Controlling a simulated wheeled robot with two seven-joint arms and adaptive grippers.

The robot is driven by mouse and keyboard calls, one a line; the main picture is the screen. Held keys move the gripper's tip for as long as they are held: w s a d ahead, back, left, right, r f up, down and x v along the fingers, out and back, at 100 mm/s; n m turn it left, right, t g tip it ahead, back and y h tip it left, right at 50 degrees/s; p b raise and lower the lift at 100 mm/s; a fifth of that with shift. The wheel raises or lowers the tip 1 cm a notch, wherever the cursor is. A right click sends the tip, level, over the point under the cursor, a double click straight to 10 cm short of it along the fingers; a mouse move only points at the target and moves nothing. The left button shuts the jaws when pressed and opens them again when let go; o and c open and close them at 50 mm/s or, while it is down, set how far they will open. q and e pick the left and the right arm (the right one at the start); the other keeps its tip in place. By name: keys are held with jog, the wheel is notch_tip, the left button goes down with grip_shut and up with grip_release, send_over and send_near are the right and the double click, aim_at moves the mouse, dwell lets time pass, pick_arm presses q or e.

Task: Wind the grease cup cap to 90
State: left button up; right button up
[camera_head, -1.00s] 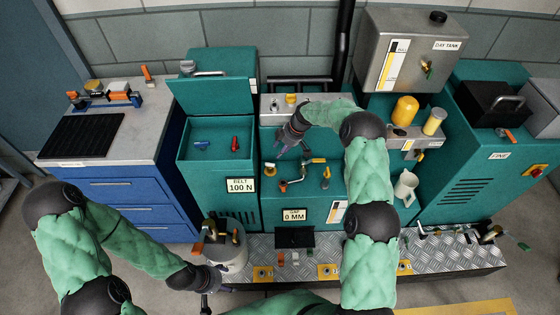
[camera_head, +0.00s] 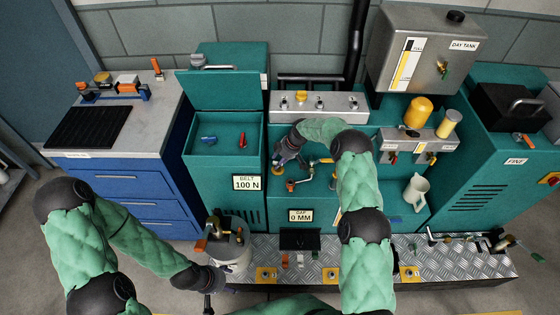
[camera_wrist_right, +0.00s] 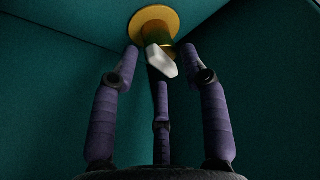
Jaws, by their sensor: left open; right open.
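In the right wrist view, a round brass fitting (camera_wrist_right: 153,22) with a white pointer-like piece (camera_wrist_right: 160,61) projects from a teal surface. I take it for the grease cup cap, but no scale or number is readable on it. My right gripper (camera_wrist_right: 163,60) has its three fingers spread around the white piece, with no clear grip on it. In the head view, my right gripper (camera_head: 278,162) is at the teal cabinet's left part and largely covers what is there. My left gripper (camera_head: 214,292) is open and low, beside the grey bucket-like container (camera_head: 238,262).
Copper pipework with a valve (camera_head: 312,178) lies just right of my right gripper. The "GAP 0 MM" plate (camera_head: 300,216) is below, and the "BELT 100 N" plate (camera_head: 246,183) is to the left. A white jug (camera_head: 416,190) stands right. A metal tread-plate step (camera_head: 370,265) runs along the front.

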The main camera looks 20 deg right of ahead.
grip_shut()
jog(key=b, duration=0.1)
jog(key=n+b, duration=0.1)
jog(key=b, duration=0.1)
jog(key=shift+w+f+n+g, duration=0.15)
jog(key=shift+f+n+g, duration=0.05)
jog(key=shift+n+g, duration=0.1)
jog(key=shift+r+n+g+b, duration=0.1)
jog(key=shift+n+g+b, duration=0.2)
jog(key=shift+n+b, duration=0.45)
jog(key=shift+r, duration=0.1)
grip_release()
